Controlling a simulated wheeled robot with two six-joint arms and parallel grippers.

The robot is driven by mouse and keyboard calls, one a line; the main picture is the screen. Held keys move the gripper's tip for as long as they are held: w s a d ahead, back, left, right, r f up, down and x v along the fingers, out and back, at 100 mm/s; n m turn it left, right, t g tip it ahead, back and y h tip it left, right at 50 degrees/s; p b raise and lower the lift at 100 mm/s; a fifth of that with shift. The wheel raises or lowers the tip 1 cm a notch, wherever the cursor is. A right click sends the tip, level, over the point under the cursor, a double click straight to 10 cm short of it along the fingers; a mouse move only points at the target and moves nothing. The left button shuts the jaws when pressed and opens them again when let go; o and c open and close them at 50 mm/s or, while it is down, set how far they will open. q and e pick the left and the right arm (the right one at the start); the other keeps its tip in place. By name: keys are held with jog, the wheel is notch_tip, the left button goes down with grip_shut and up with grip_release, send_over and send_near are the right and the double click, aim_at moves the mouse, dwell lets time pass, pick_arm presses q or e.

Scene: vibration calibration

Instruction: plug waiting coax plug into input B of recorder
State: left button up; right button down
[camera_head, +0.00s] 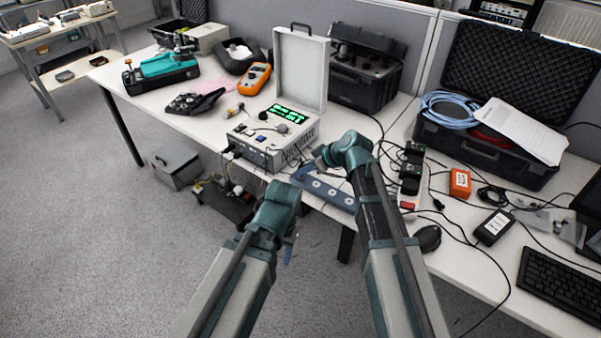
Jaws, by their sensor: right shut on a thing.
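The recorder (272,138) is a pale box with a lit green display, standing near the table's front edge with its lid open behind it. Its front face has sockets and dark leads; I cannot read which is input B. My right gripper (319,163) is just right of the recorder, above a blue-grey plate (328,193) with round holes. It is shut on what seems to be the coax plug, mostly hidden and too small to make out. My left gripper (289,250) hangs low in front of the table edge, its fingers mostly hidden by its wrist.
Behind the recorder are an orange multimeter (256,78) and a black case (366,72). Right of my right arm lie black adapters (411,168), an orange box (460,183), loose cables and a keyboard (563,284).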

jog(key=shift+r+p, duration=1.8)
jog(key=shift+f, duration=0.1)
